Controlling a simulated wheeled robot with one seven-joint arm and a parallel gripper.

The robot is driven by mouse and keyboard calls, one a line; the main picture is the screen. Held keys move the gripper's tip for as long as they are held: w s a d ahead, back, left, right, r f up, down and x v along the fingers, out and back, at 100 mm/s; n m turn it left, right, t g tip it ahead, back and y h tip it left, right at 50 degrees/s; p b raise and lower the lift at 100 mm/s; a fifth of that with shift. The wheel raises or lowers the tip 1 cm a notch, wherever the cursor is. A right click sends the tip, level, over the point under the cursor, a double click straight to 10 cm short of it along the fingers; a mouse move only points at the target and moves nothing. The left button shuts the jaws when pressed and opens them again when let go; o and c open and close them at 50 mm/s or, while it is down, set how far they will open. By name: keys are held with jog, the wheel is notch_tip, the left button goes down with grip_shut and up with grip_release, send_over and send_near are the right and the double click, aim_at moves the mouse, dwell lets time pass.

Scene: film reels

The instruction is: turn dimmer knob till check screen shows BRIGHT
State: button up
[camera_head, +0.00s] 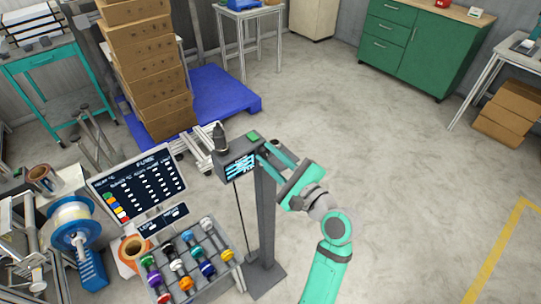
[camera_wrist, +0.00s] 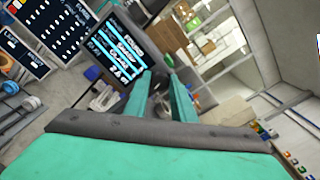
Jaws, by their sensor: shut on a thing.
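The check screen (camera_head: 241,168) is on the front of a grey box on a post. It shows bright cyan bars and small white text on black, too small to read for sure. It also shows tilted in the wrist view (camera_wrist: 120,50). My gripper (camera_head: 266,152) reaches the right side of this box from the right. In the wrist view its two teal fingers (camera_wrist: 162,84) are shut on a small dark round part, which I take as the dimmer knob (camera_wrist: 160,82). The knob is mostly hidden by the fingers; its turn angle cannot be told.
A black bottle-like thing (camera_head: 220,138) and a green patch (camera_head: 253,136) are at the box's top. A dark chart board (camera_head: 138,184) and a rack of coloured reels (camera_head: 190,262) stand left of the post (camera_head: 266,215). The floor to the right is clear.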

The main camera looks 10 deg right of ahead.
jog(key=n, duration=0.4)
jog(key=shift+n, duration=2.5)
jog(key=shift+s, duration=0.1)
jog(key=o, duration=1.1)
jog(key=shift+c, duration=0.2)
jog(key=v, duration=1)
jog(key=shift+s+d, duration=0.15)
jog(key=shift+s, duration=0.2)
